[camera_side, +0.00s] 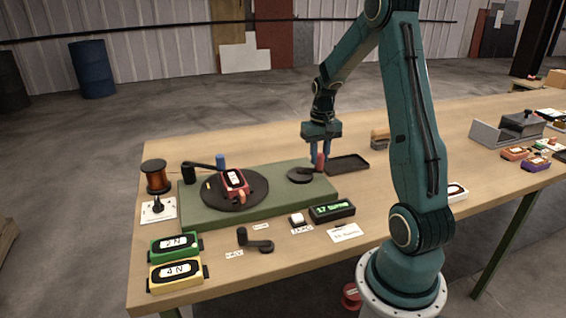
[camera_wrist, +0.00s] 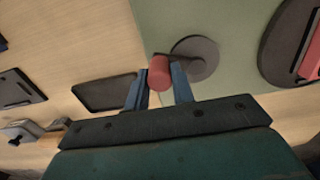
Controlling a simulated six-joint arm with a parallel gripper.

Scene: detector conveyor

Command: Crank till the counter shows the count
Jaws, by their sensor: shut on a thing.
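My gripper (camera_side: 320,150) is shut on the red crank knob (camera_side: 320,161), its blue fingers on either side of it. The wrist view shows the red knob (camera_wrist: 158,73) between the fingertips (camera_wrist: 160,68). The knob stands at the edge of a small dark crank disc (camera_side: 300,175) on the green base (camera_side: 262,208). The counter (camera_side: 332,211) has a lit green display that seems to read 17, with a blurred word after it. A white card (camera_side: 345,232) in front of it carries small text that I cannot read surely.
A large dark turntable (camera_side: 235,200) carries a red labelled box (camera_side: 234,182). A black arm (camera_side: 198,166) with a blue end reaches over it. A loose dark crank handle (camera_side: 256,241), green box (camera_side: 175,246) and yellow box (camera_side: 178,274) lie in front. A black tray (camera_side: 348,163) is behind.

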